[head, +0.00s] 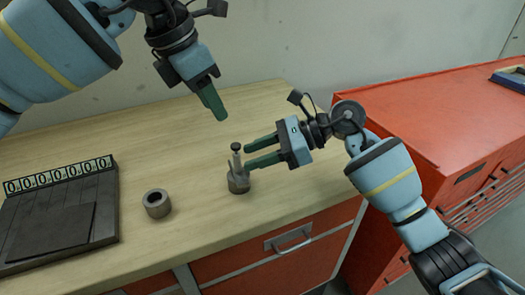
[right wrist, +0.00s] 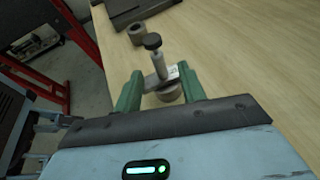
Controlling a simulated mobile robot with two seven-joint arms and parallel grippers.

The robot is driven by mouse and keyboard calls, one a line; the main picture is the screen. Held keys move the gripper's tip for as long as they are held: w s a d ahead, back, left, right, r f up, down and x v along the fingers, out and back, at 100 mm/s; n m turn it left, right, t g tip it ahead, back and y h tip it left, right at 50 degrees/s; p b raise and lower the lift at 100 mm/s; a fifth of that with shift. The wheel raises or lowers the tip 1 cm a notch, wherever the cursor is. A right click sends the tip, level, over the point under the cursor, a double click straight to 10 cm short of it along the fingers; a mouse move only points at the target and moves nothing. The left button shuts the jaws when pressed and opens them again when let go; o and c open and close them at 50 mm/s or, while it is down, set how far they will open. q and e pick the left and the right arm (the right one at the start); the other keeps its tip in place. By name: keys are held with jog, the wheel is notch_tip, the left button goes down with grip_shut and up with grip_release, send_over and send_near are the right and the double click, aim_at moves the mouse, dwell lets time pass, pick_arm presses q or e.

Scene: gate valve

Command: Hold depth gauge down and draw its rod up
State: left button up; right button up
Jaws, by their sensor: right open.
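The depth gauge (head: 238,181) stands upright on the wooden workbench, with a round grey base and a thin rod topped by a dark knob (head: 236,147). It also shows in the right wrist view (right wrist: 168,92), between the two green fingers. My right gripper (head: 247,157) is open, its fingers pointing left at the gauge's upper part from the right side. In the right wrist view the fingers (right wrist: 160,88) lie to either side of the gauge; contact cannot be told. My left gripper (head: 220,117) is above and behind the gauge, pointing down, its fingers looking close together; their gap is not clear.
A grey hollow cylinder (head: 157,203) stands left of the gauge. A dark device with a digit display (head: 60,215) lies at the bench's left. A red cabinet (head: 440,110) stands at the right. The bench (head: 140,130) is clear behind the gauge.

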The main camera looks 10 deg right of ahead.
aim_at(230, 175)
jog(key=x, duration=0.6)
jog(key=shift+a+f, duration=0.1)
jog(key=shift+a, duration=0.25)
